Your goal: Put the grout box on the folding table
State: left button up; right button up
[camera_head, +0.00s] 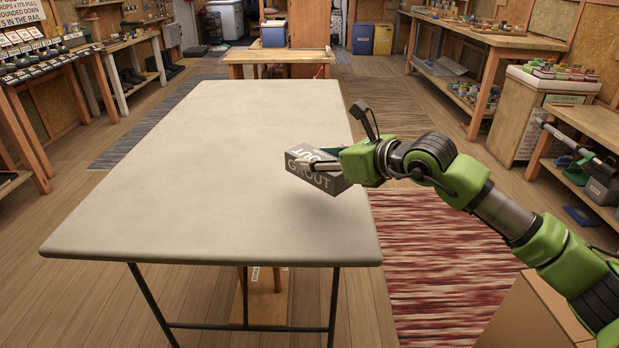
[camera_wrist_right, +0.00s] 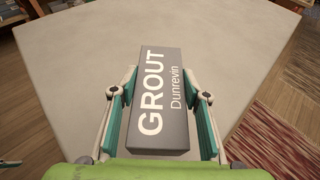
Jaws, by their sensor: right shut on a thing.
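The grout box (camera_head: 318,177) is a grey carton with white GROUT lettering. My right gripper (camera_head: 325,160) is shut on it, and the box is at the right edge of the folding table (camera_head: 200,170), over its top. In the right wrist view the box (camera_wrist_right: 162,85) lies between the two fingers of the gripper (camera_wrist_right: 160,95), with the table top (camera_wrist_right: 85,60) behind it. I cannot tell whether the box touches the table or hangs just above it. The table top is pale, bare and wide. My left gripper is not in view.
A wooden workbench (camera_head: 278,57) stands beyond the table's far edge. Shelves and benches line both side walls. A striped red rug (camera_head: 440,260) lies right of the table, and a cardboard box (camera_head: 530,315) stands at the lower right. The rest of the table top is free.

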jog(key=w+f, duration=0.1)
jog(key=w+a+f, duration=0.1)
jog(key=f, duration=0.1)
jog(key=shift+w+a+f, duration=0.15)
jog(key=shift+w+f, duration=0.1)
jog(key=shift+w, duration=0.1)
notch_tip(320, 180, down, 3)
jog(key=shift+w+f+b, duration=0.15)
jog(key=shift+b, duration=0.4)
jog(key=o, duration=1.5)
jog(key=shift+f, duration=0.1)
jog(key=p+v, duration=0.1)
jog(key=v, duration=1.1)
